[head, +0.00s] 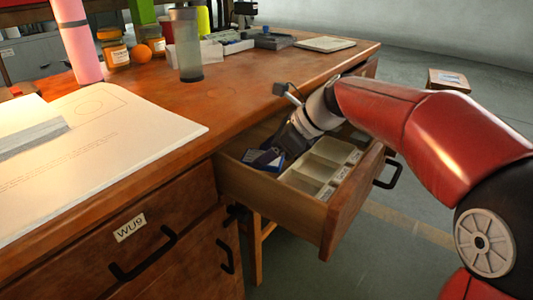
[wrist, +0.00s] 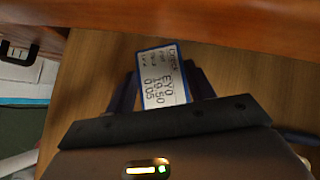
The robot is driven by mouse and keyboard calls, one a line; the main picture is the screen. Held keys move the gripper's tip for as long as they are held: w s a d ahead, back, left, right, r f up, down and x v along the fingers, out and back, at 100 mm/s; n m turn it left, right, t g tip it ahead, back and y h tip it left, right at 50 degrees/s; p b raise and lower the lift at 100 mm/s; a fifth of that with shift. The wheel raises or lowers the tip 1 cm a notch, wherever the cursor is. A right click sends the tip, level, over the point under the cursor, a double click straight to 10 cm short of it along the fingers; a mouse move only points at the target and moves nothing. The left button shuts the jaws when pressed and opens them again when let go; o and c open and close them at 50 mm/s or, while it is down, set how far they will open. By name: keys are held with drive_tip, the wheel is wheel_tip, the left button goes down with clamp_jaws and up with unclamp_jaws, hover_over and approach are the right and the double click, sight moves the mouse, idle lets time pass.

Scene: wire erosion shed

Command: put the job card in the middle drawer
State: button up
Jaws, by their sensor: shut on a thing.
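The job card (wrist: 163,76), white with a blue border and printed text, is between my gripper's two dark fingers (wrist: 165,90) in the wrist view. In the head view my gripper (head: 268,158) reaches down into the back left part of an open drawer (head: 285,207), and a blue and white edge, seemingly the card, shows at its tips. My gripper is shut on the card. Bare wood lies beneath the card in the wrist view. I cannot tell whether the card touches the drawer floor.
A pale divided tray (head: 305,182) with labels fills the drawer's right side. The desk top (head: 230,100) overhangs the drawer's back. A shut drawer labelled WU9 (head: 129,228) is at left. A grey cup (head: 187,60), jars and a paper sheet (head: 100,135) are on the desk.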

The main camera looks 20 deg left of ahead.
drive_tip(key=shift+f, duration=0.6)
drive_tip(key=o, duration=1)
drive_tip(key=shift+o, duration=0.2)
drive_tip(key=shift+r, duration=0.25)
drive_tip(key=p+v, duration=0.2)
drive_tip(key=v, duration=1)
drive_tip(key=shift+r+p, duration=0.35)
drive_tip(key=shift+p, duration=0.05)
